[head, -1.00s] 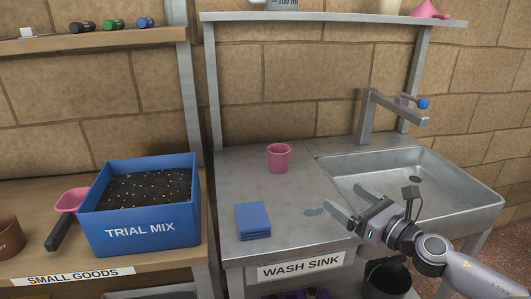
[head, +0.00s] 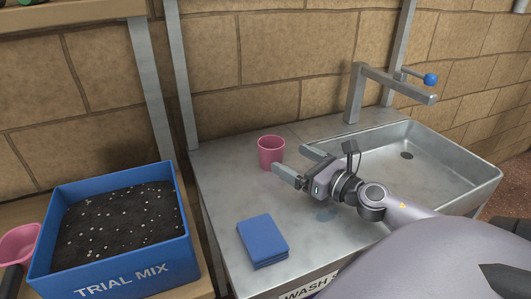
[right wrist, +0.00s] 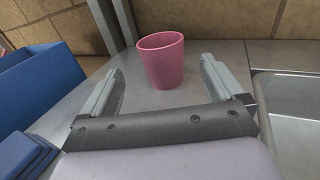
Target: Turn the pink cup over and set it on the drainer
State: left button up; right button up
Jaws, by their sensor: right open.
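The pink cup (head: 270,152) stands upright, mouth up, on the metal counter left of the sink. My right gripper (head: 294,166) is open and empty, its fingers pointing toward the cup from the right and front. In the right wrist view the cup (right wrist: 161,61) stands ahead of the two spread fingers (right wrist: 158,88), roughly between their lines and apart from them. No drainer can be made out in these frames. My left gripper is not in view.
Folded blue cloths (head: 262,240) lie on the counter in front of the cup. The steel sink basin (head: 470,178) with a tap (head: 385,80) is at right. A blue TRIAL MIX bin (head: 185,250) and a pink scoop (head: 18,243) stand at left.

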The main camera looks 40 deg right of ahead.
aim_at(280, 152)
jog(key=shift+w+a+p, duration=0.2)
jog(key=shift+w+p, duration=0.15)
jog(key=shift+w, duration=2.95)
jog(key=c, duration=1.2)
jog(key=shift+r, duration=0.1)
